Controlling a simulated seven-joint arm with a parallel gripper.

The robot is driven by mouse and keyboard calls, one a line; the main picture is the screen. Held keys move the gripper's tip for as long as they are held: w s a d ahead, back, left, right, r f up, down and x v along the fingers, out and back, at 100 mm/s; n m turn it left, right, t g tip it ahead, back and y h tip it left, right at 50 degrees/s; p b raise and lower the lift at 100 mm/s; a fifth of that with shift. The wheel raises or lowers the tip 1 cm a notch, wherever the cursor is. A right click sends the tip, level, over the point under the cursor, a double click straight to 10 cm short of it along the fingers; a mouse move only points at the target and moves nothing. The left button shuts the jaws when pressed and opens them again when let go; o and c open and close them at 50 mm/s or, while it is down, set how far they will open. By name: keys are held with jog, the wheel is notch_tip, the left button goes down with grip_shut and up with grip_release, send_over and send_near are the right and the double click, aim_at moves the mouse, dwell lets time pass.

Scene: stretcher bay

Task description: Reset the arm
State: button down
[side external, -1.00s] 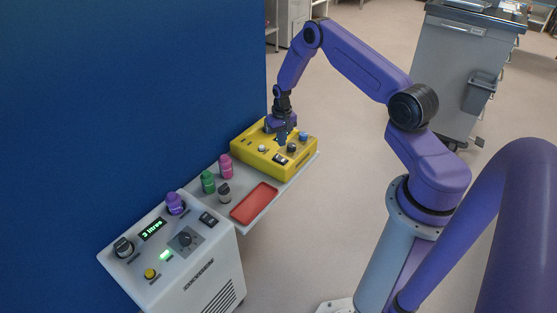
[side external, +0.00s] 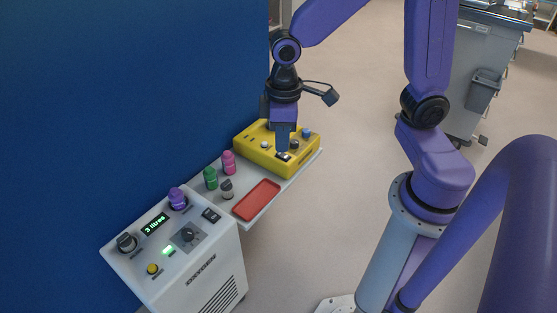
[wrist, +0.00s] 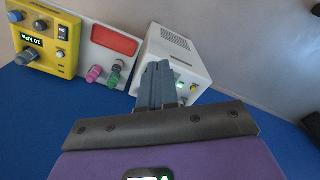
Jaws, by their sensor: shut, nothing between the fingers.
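My gripper (side external: 283,150) is shut and empty. It points down in the side external view and overlaps the yellow box (side external: 306,158) there. In the wrist view the two fingers (wrist: 156,82) lie together in front of the white oxygen unit (wrist: 183,45), and the yellow box (wrist: 62,58) is off to the upper left. The gripper looks raised clear of the box; its exact height cannot be told. The box's display reads "20 kPa" in the wrist view. The unit (side external: 215,262) shows "3 litres" and a lit green lamp in the side external view.
A blue panel (side external: 130,100) stands behind.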

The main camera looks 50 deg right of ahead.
jog(key=s+d+r+n, duration=0.1)
jog(key=s+n, duration=0.1)
jog(key=s, duration=0.5)
jog(key=s+d+r+n, duration=0.2)
jog(key=s+n, duration=0.1)
jog(key=s, duration=0.4)
jog(key=shift+s+r, duration=0.15)
jog(key=shift+s, duration=0.15)
